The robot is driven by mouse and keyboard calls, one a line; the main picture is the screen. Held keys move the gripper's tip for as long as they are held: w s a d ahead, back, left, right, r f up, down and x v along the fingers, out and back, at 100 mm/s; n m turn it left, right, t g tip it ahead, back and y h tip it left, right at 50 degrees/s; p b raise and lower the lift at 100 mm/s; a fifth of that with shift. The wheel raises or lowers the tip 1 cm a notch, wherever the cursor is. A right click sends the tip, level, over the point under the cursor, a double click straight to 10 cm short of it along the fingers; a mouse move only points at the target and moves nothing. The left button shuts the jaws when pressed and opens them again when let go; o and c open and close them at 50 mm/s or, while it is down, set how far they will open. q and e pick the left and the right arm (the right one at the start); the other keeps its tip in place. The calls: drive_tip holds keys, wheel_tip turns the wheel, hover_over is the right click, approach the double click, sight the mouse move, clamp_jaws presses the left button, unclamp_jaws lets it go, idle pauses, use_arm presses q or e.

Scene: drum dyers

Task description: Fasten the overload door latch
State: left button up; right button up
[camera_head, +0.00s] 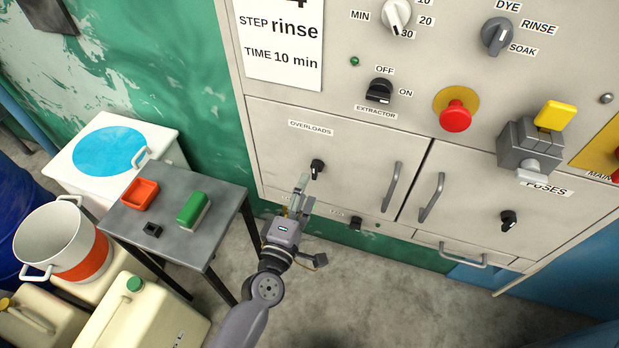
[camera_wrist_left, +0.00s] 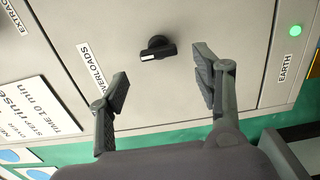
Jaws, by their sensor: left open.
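The overload door (camera_head: 277,140) is a grey panel labelled OVERLOADS, low on the cabinet, and it looks shut. Its latch (camera_head: 317,168) is a small black turn knob below and right of the label. The latch also shows in the left wrist view (camera_wrist_left: 158,48), beyond the fingertips and roughly between their lines. My left gripper (camera_head: 300,192) is just below the latch, open and apart from it. Both its fingers show in the left wrist view (camera_wrist_left: 162,85) with nothing between them. My right gripper is not in view.
A pull handle (camera_head: 391,187) stands out right of the latch. The fuses door (camera_head: 470,200) beside it has its own handle and black latch (camera_head: 508,220). A red button (camera_head: 455,117) sits above. A small grey table (camera_head: 175,240) with a red tray and green brush stands left of my arm.

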use_arm(q)
drive_tip(key=v, duration=0.6)
drive_tip(key=shift+s, duration=0.4)
drive_tip(key=shift+a, duration=0.1)
